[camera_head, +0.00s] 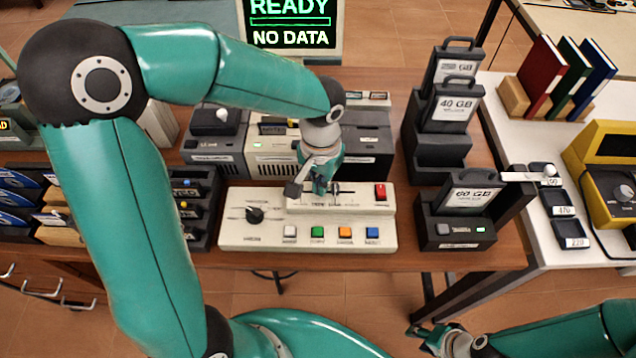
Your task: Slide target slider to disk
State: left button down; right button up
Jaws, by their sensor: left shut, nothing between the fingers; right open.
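A cream control panel (230,228) lies on the wooden table, with a dark horizontal slider slot (345,191) on its raised rear part. The slider knob and the small labels below the slot are hard to make out, partly behind my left gripper. My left gripper (312,188) is shut and empty, pointing down over the left part of the slot; I cannot tell whether it touches the slider. My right gripper (425,336) is open and empty, low at the bottom right, in front of the table and away from the panel.
The panel has a rotary knob (255,214), a red switch (380,192) and several coloured buttons along its front. Drive units (216,150) stand behind it. Black cartridge docks (440,145) stand to its right, small racks to its left. A screen (291,25) reads READY, NO DATA.

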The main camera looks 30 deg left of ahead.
pick_arm(q)
jog(key=shift+s+a, duration=0.1)
jog(key=shift+a, duration=0.1)
notch_tip(320, 180, up, 7)
jog(key=p, duration=0.5)
pick_arm(e)
notch_tip(320, 180, up, 5)
jog(key=shift+r, duration=0.1)
pick_arm(q)
jog(key=shift+s, duration=0.1)
